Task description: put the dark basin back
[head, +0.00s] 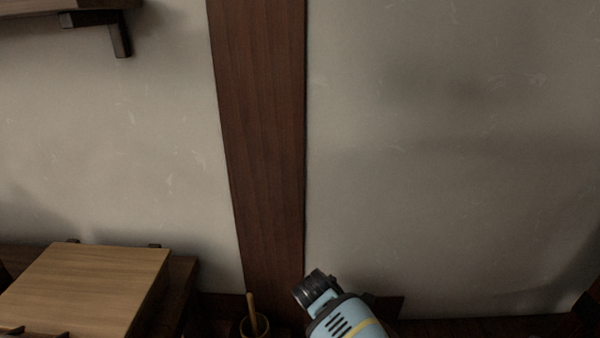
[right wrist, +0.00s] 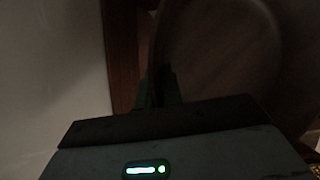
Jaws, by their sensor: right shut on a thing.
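In the right wrist view a large dark rounded thing with a curved rim, which looks like the dark basin (right wrist: 225,50), fills the upper right. My right gripper (right wrist: 160,88) is shut on its edge at the left side. The picture is very dark there, so the contact itself is hard to make out. The basin does not show in the head view, and neither do the jaws of my right gripper. My left gripper is in neither view.
A pale wooden-topped table (head: 90,285) stands at the lower left. A small dark pot (head: 262,328) with a stick in it stands right of it, by a wooden post (head: 265,150). A wall shelf (head: 70,15) is at the upper left. The wall at right is bare.

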